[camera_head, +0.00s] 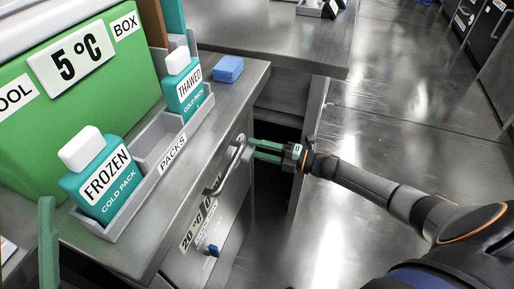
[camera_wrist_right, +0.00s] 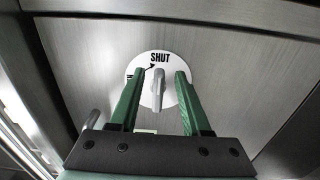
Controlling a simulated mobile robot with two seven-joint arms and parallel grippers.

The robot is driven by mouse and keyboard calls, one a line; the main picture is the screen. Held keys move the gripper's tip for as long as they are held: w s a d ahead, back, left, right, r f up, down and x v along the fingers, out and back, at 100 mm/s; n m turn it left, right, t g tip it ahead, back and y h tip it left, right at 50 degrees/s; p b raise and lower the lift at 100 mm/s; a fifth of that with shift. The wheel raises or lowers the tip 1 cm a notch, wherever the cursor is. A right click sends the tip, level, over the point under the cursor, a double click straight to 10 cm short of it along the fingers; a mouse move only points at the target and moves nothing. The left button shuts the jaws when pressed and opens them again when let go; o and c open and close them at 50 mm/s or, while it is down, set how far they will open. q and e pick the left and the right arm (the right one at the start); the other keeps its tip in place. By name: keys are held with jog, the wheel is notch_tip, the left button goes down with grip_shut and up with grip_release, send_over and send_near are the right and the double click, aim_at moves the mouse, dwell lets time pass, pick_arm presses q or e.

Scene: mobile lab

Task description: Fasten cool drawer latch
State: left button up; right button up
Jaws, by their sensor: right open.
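In the right wrist view a grey latch lever (camera_wrist_right: 158,88) stands upright on a round white plate (camera_wrist_right: 135,68) marked "SHUT", with a small black arrow beside it. My right gripper (camera_wrist_right: 153,90) is open, with one green finger on each side of the lever; whether they touch it I cannot tell. In the head view the right gripper (camera_head: 253,149) reaches left to the drawer front (camera_head: 229,209), by the upper end of its bar handle (camera_head: 226,168). The latch cannot be made out there. A green finger of my left gripper (camera_head: 47,243) shows at lower left; its opening is hidden.
The counter (camera_head: 165,210) above holds a green cool box (camera_head: 110,80), a grey packs tray (camera_head: 152,185) with the frozen pack (camera_head: 102,182) and thawed pack (camera_head: 184,92), and blue cloths (camera_head: 228,68). A blue knob (camera_head: 213,250) sits low on the front. Floor at right is clear.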

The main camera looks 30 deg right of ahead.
jog(key=p+v, duration=0.2)
jog(key=v, duration=1)
jog(key=shift+s, duration=0.15)
